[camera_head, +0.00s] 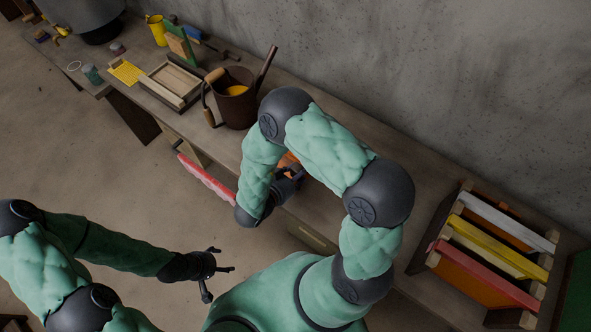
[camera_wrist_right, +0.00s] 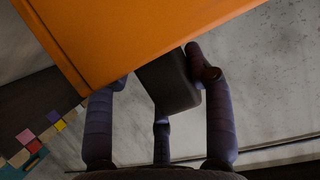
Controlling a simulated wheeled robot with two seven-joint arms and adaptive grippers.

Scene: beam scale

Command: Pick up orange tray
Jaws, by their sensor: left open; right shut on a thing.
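The orange tray (camera_wrist_right: 135,40) fills the upper left of the right wrist view as a large flat orange panel. A dark block (camera_wrist_right: 168,85) adjoins its lower edge. My right gripper (camera_wrist_right: 158,95) has its fingers around this block and is shut on it; the block looks like part of the tray, but the join is partly hidden. In the head view a small orange patch of the tray (camera_head: 287,160) shows behind my right arm, which hides the rest. My left gripper (camera_head: 220,273) is open and empty in front of the bench.
A rack (camera_head: 447,232) with white, yellow and red-edged panels stands at the right. A brown bucket (camera_head: 234,108), a wooden frame (camera_head: 172,84) and a yellow pitcher (camera_head: 157,30) stand on the long bench. A red bar (camera_head: 207,180) sits at the bench's front edge.

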